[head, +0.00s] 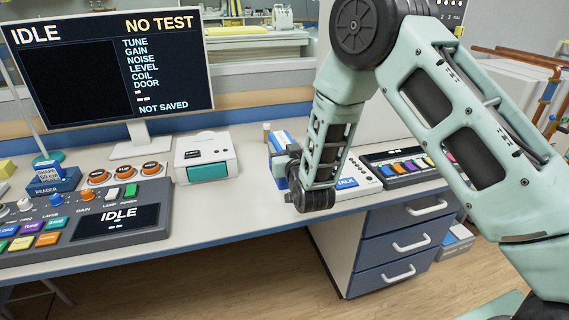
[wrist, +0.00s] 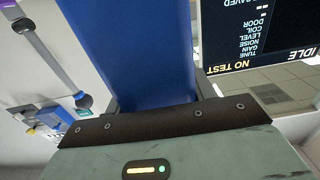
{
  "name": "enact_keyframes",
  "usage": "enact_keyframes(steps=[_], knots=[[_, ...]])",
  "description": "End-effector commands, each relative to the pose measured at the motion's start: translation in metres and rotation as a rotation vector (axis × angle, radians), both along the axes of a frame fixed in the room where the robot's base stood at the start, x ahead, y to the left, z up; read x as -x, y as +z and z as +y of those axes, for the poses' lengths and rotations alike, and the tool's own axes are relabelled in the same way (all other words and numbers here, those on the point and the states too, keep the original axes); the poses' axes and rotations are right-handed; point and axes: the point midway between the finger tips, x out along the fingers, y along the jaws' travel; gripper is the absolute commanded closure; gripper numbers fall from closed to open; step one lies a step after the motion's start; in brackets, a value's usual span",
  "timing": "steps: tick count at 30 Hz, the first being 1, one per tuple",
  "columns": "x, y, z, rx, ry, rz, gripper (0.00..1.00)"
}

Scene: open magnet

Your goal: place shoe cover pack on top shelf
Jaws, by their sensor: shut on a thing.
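A blue pack, which I take for the shoe cover pack (wrist: 125,50), fills the middle of the wrist view as a broad flat blue face. My gripper (wrist: 155,98) is shut on it, with dark fingers showing at both sides. In the head view a blue and white pack (head: 280,139) shows at my wrist, above the bench; my arm hides part of it. My gripper's fingertips are mostly hidden there. I cannot make out a top shelf in either view.
The bench (head: 235,205) carries a monitor (head: 110,65), a white printer-like box (head: 207,157), a control console (head: 90,215) and a panel of coloured buttons (head: 405,166). A blue-fronted drawer unit (head: 400,245) stands below. The bench front between console and arm is clear.

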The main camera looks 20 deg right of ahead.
Motion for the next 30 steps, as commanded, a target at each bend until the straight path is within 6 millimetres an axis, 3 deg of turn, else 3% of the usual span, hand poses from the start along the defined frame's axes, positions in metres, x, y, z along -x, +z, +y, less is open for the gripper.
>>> enact_keyframes(steps=[3,6,15,18,30], knots=[[0.0,0.019,0.0,-0.002,0.0,-0.005,0.82],[0.002,0.025,-0.009,0.004,-0.004,-0.001,0.82],[0.039,0.009,-0.096,0.017,-0.01,0.002,0.82],[0.051,0.005,-0.113,0.008,-0.006,0.002,0.82],[0.058,0.002,-0.12,-0.001,0.001,-0.001,0.82]])
